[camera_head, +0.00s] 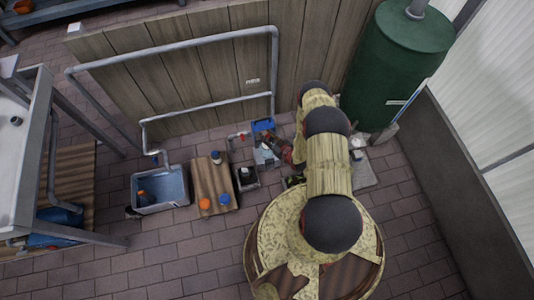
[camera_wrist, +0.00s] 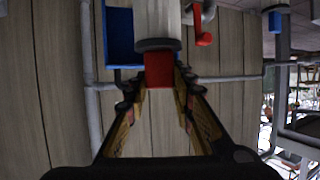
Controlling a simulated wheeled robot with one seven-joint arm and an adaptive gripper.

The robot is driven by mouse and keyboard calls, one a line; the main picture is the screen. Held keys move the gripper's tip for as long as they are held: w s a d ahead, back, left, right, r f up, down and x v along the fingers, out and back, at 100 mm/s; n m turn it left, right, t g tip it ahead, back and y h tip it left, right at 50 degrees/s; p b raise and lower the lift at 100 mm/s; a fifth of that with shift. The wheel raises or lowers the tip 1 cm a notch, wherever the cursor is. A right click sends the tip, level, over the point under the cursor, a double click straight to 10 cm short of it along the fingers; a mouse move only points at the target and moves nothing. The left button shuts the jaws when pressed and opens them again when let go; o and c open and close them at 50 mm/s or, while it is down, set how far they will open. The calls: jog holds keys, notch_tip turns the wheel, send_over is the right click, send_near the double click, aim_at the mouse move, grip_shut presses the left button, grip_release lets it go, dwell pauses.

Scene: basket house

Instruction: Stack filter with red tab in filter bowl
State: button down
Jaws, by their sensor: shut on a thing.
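My gripper (camera_wrist: 158,88) is shut on the red tab (camera_wrist: 158,70) of a pale grey cylinder, the filter (camera_wrist: 158,20). A dark ring runs around the filter's end next to the tab. The filter's far end is cut off by the top of the wrist view. In the head view my gripper (camera_head: 283,152) is small and partly hidden by my arm, just in front of the low wooden wall. I cannot make out the filter bowl for certain in either view.
A blue tray (camera_head: 264,125) lies by the pipe (camera_head: 210,115). A red valve handle (camera_wrist: 203,38) is right of the filter. Left of my arm are a dark box (camera_head: 247,187), a wooden board (camera_head: 213,159) with bottles and a blue tub (camera_head: 180,199). Open paving lies in front.

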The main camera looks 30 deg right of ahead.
notch_tip(320, 180, down, 10)
jog(key=b, duration=0.4)
jog(key=shift+f, duration=0.15)
jog(key=shift+f, duration=0.1)
jog(key=c, duration=1.5)
grip_release()
